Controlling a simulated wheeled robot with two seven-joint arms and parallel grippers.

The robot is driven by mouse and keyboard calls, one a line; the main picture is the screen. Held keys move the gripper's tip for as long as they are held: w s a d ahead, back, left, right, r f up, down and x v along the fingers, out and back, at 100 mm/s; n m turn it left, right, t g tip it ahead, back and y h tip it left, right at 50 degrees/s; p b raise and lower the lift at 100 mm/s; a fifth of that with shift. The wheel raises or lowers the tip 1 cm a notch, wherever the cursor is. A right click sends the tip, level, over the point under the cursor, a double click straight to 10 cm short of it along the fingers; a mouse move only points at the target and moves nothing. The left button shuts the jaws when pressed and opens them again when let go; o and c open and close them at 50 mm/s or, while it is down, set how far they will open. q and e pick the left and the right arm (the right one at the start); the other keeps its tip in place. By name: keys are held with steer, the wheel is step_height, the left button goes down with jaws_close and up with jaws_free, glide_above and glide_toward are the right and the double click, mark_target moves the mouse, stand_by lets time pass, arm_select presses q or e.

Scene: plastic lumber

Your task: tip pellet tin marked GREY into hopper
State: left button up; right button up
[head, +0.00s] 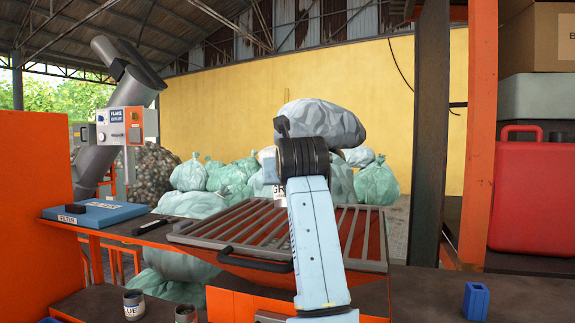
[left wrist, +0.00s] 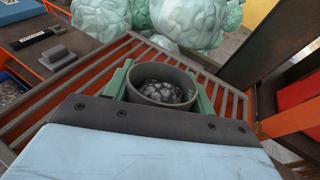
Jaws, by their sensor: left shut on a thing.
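The tin marked GR, its other letters hidden, shows as a pale edge (head: 279,192) beside my left arm in the head view. In the left wrist view the tin (left wrist: 166,73) is upright, open at the top, with grey pellets (left wrist: 162,91) inside. My left gripper (left wrist: 163,88) is shut on it, green fingers on either side. The tin is over the barred grate of the orange hopper (head: 240,259); its height above the bars is unclear. The grate (left wrist: 78,86) also shows in the left wrist view. My right gripper is not in view.
A tin marked BLUE (head: 134,305) and another tin (head: 186,313) stand at the lower left. A blue FILTER box (head: 95,215) sits left of the hopper. A dark post (head: 430,130) and a red canister (head: 535,195) are at right. A small blue block (head: 476,300) stands on the right bench.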

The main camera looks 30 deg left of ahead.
arm_select(q)
steer(key=shift+s+d+f+g+h+p, duration=0.15)
steer(key=shift+f+g+h+p, duration=0.6)
steer(key=shift+p, duration=1.55)
steer(key=g+h+p, duration=0.1)
steer(key=p, duration=0.2)
steer(key=f+g+h+p, duration=0.1)
steer(key=g+p, duration=0.1)
steer(key=p, duration=0.1)
steer(key=shift+s+d+f+h, duration=0.15)
steer(key=shift+d+h, duration=0.05)
steer(key=shift+h, duration=0.05)
steer(key=shift+d+f+g+h+b, duration=0.1)
steer(key=shift+f+g+h+b, duration=0.2)
steer(key=shift+h, duration=0.1)
steer(key=f+g+h, duration=0.2)
steer(key=g+h, duration=0.1)
steer(key=s+f+g+h, duration=0.1)
steer(key=g, duration=0.1)
steer(key=shift+d+f+n, duration=0.1)
steer(key=shift+d+n, duration=0.3)
